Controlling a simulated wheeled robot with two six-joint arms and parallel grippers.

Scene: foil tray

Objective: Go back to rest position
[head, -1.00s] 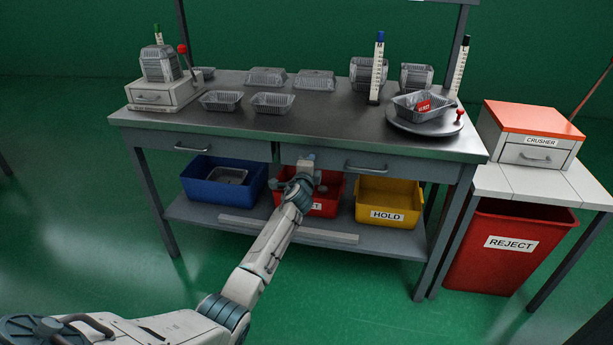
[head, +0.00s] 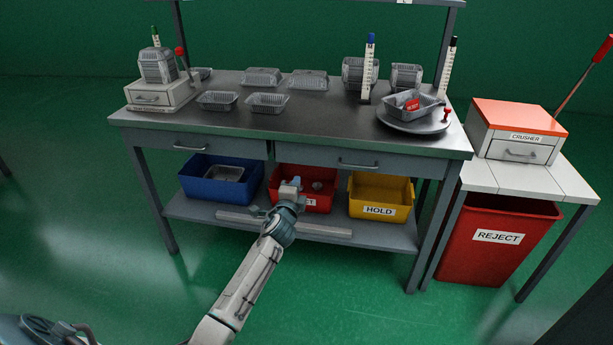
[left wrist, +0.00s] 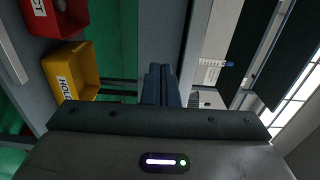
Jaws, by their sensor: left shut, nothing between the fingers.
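My left gripper (head: 290,188) is in front of the red bin (head: 318,203) on the lower shelf in the head view, its tip overlapping the bin in the picture. In the left wrist view its fingers (left wrist: 160,85) are together, with nothing between them. The yellow HOLD bin (head: 380,197) is to the right of it and also shows in the left wrist view (left wrist: 70,70). My right gripper is not in view.
The workbench (head: 330,115) carries several foil trays, and a round turntable (head: 415,123) holds one tray with a red tag. A blue bin (head: 221,180) stands on the shelf. Green floor is clear in front.

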